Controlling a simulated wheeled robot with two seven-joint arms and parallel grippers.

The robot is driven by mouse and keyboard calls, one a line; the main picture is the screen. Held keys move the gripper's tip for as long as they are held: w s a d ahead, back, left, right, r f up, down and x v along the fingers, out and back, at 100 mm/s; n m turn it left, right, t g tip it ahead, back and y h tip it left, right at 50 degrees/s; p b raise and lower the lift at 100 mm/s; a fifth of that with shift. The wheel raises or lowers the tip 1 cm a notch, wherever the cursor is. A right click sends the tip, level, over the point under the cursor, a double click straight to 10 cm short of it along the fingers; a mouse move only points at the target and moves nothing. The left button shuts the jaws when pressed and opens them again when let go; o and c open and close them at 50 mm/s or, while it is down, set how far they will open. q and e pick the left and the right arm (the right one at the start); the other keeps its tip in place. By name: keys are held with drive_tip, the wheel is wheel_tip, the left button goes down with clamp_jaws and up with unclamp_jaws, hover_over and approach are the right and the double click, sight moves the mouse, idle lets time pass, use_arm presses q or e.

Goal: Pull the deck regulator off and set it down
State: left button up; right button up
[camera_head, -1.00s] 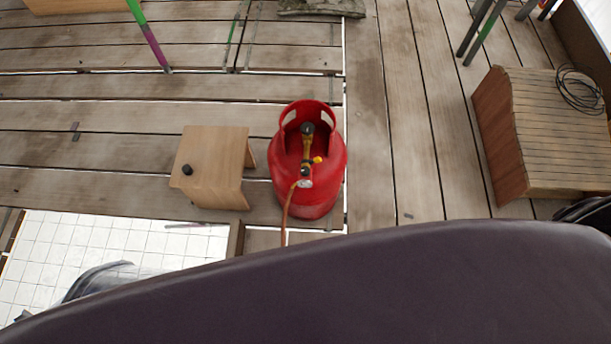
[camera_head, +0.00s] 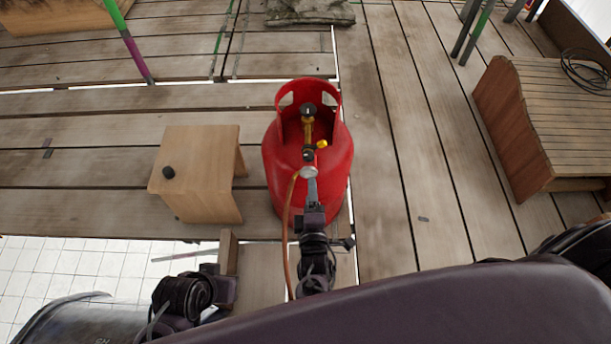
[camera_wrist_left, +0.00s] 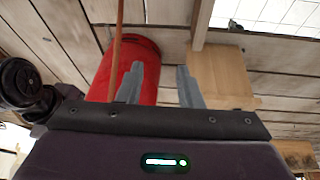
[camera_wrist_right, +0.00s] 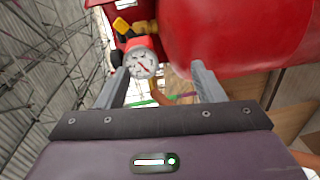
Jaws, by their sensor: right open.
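The deck regulator (camera_head: 308,153) sits on top of the red gas cylinder (camera_head: 283,198), with brass parts, a yellow knob, a round gauge and an orange hose running down from it. In the right wrist view the regulator's white-faced gauge (camera_wrist_right: 141,62) shows between the fingers. My right gripper (camera_head: 311,178) is open at the gauge, on the cylinder's near side; contact cannot be told. My left gripper (camera_wrist_left: 160,68) is open and empty; its wrist view shows the cylinder (camera_wrist_left: 117,68) and hose beyond the fingers. Its fingertips are not clear in the head view.
A small wooden stool (camera_head: 205,165) with a black knob on top stands left of the cylinder. A slatted wooden box (camera_head: 545,130) with a coiled black cable is at the right. Bare deck planks (camera_head: 385,190) lie between cylinder and box. White tiling (camera_head: 70,270) shows at lower left.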

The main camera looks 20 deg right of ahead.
drive_tip(key=shift+w+a+r+t+h+b, duration=0.15)
drive_tip(key=shift+r+t+h+b, duration=0.1)
drive_tip(key=shift+r, duration=0.3)
drive_tip(key=shift+a+r+t+h+b, duration=0.15)
drive_tip(key=shift+r+t, duration=0.1)
drive_tip(key=shift+r, duration=0.3)
use_arm(q)
drive_tip(key=shift+w+v, duration=0.25)
drive_tip(key=shift+v, duration=1)
drive_tip(key=shift+d, duration=0.2)
